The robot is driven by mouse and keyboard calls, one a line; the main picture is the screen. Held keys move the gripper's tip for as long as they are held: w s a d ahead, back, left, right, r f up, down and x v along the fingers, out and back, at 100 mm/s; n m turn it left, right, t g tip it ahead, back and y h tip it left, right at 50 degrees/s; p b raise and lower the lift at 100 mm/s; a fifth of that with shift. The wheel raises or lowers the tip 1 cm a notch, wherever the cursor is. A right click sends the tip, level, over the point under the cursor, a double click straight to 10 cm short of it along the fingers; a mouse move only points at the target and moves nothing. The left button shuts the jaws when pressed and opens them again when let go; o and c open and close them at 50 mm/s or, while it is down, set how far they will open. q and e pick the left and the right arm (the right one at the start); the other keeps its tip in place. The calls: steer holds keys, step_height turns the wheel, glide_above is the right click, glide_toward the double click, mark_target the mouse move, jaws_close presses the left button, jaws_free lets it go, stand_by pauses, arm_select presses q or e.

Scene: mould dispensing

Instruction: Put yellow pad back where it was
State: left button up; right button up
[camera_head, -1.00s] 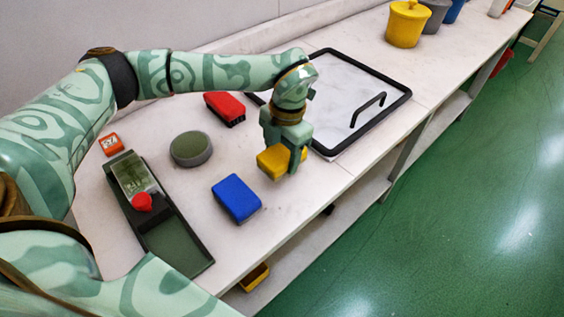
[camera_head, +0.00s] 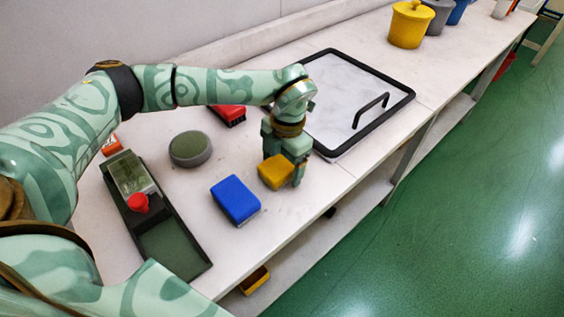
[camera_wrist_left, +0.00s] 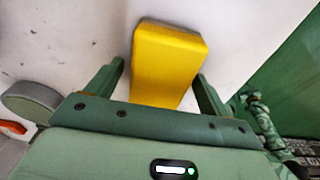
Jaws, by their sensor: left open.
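The yellow pad (camera_head: 275,171) is on or just above the white bench near its front edge, right of the blue pad (camera_head: 235,199). My left gripper (camera_head: 284,172) points down around the pad, its fingers at either side. In the left wrist view, the yellow pad (camera_wrist_left: 168,62) lies between the two open fingers (camera_wrist_left: 160,88), with a gap visible beside the left finger. The pad's underside is hidden, so contact with the bench is hard to judge.
A red pad (camera_head: 230,115) lies behind the gripper. A round green-topped dish (camera_head: 190,149) and a dark tray (camera_head: 178,245) stand to the left. A black-framed board with a handle (camera_head: 335,90) lies to the right. A yellow lidded pot (camera_head: 410,26) stands farther back.

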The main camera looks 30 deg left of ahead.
arm_select(q)
step_height(320, 180, up, 12)
steer(key=w+p, duration=0.1)
steer(key=p, duration=0.2)
steer(key=shift+w+d, duration=0.2)
